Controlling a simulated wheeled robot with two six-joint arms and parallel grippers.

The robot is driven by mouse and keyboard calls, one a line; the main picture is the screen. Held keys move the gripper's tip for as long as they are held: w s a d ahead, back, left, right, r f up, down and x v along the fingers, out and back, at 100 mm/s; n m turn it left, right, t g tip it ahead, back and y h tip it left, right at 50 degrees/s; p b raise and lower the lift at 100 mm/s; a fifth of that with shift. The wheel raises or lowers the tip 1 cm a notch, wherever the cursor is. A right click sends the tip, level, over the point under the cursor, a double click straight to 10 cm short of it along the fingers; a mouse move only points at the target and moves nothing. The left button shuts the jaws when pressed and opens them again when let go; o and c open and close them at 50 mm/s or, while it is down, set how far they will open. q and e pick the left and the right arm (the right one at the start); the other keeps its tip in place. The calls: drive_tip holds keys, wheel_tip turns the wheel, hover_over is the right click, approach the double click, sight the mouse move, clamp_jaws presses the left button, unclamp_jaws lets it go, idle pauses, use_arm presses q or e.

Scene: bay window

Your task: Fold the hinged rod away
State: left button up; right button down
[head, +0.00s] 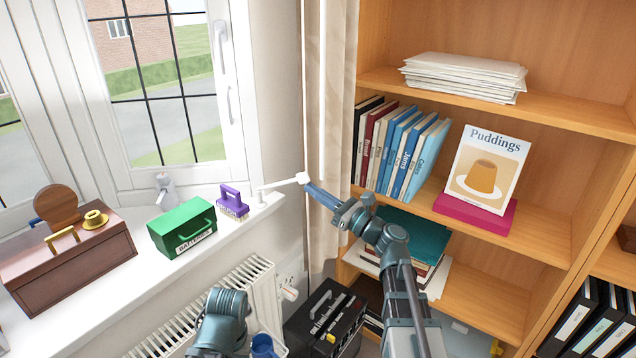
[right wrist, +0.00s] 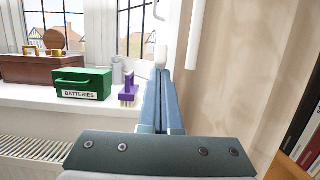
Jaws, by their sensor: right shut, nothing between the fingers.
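A thin white rod (head: 283,184) reaches from a white mount at the right end of the window sill to a small white end block (head: 303,178). I take it to be the hinged rod; it sticks out sideways, roughly level. My right gripper (head: 309,187) is shut and empty, its tips at or just beside the end block; I cannot tell whether they touch. In the right wrist view a white block (right wrist: 161,57) shows just beyond the closed fingertips (right wrist: 161,73), and the fingers hide most of what lies behind. My left gripper is not in view.
On the sill are a brown box (head: 75,262), a green batteries box (head: 182,230) and a purple brush (head: 233,203). A curtain (head: 337,90) hangs behind my right gripper. A bookcase (head: 560,128) stands at right, a radiator (head: 190,325) below the sill.

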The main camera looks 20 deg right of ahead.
drive_tip(key=w+r+g+p, duration=0.1)
drive_tip(key=r+p, duration=0.1)
drive_tip(key=p, duration=0.2)
drive_tip(key=w+a+r+g+h+p, duration=0.1)
drive_tip(key=r+p, duration=0.2)
drive_tip(key=p, duration=0.2)
drive_tip(key=w+a+r+g+h+p, duration=0.1)
drive_tip(key=r+p, duration=0.2)
drive_tip(key=p, duration=0.2)
drive_tip(key=shift+w+a, duration=0.15)
drive_tip(key=shift+a, duration=0.1)
drive_tip(key=shift+w+a+r+h+p, duration=0.25)
drive_tip(key=shift+w+h+p, duration=0.15)
drive_tip(key=shift+p, duration=0.2)
drive_tip(key=shift+w+a+r+p, duration=0.45)
drive_tip(key=shift+r, duration=0.05)
drive_tip(key=shift+f, duration=0.1)
